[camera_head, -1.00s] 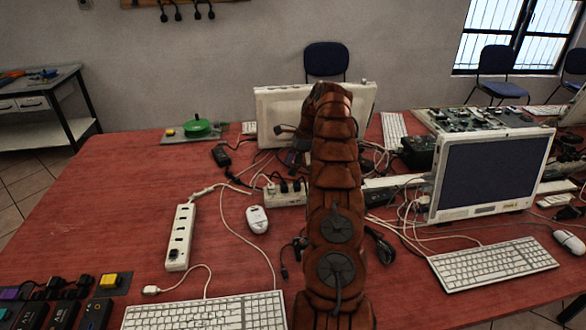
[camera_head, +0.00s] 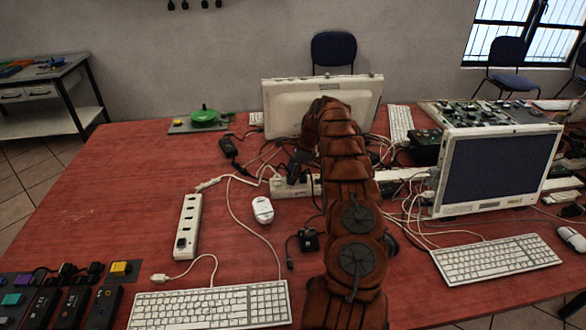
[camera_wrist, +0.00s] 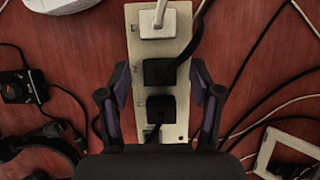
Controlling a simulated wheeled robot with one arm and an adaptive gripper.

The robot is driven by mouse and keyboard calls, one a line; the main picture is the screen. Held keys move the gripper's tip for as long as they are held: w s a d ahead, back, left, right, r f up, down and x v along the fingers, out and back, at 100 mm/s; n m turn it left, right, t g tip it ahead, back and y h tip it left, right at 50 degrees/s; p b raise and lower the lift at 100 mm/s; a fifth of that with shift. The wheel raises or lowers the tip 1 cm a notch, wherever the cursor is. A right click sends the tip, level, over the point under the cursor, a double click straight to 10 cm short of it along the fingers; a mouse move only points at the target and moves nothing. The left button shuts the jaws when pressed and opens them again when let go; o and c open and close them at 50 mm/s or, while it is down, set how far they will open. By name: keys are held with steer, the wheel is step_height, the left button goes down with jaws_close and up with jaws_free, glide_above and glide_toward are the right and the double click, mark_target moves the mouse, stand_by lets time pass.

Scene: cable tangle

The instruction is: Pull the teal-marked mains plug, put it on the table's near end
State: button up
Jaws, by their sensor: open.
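A white power strip (camera_wrist: 143,15) runs upright through the wrist view. It carries a white plug (camera_wrist: 158,22) at the top, a black plug (camera_wrist: 160,72) below it and another black plug (camera_wrist: 160,108) nearest my palm. No teal mark is visible on these plugs, so I cannot tell which one is teal-marked. My gripper (camera_wrist: 160,80) is open, with one finger on each side of the strip, and nothing is held. In the head view the same strip (camera_head: 283,189) lies behind my arm, with my gripper (camera_head: 298,168) over it, partly hidden.
Loose cables surround the strip. A second white strip (camera_head: 188,226), a mouse (camera_head: 263,210) and a keyboard (camera_head: 210,306) lie to the left and front. A monitor (camera_head: 285,105) stands behind. The red table (camera_head: 110,200) has free room at left.

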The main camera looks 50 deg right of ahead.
steer(key=shift+c, duration=0.4)
jaws_close()
stand_by(0.6)
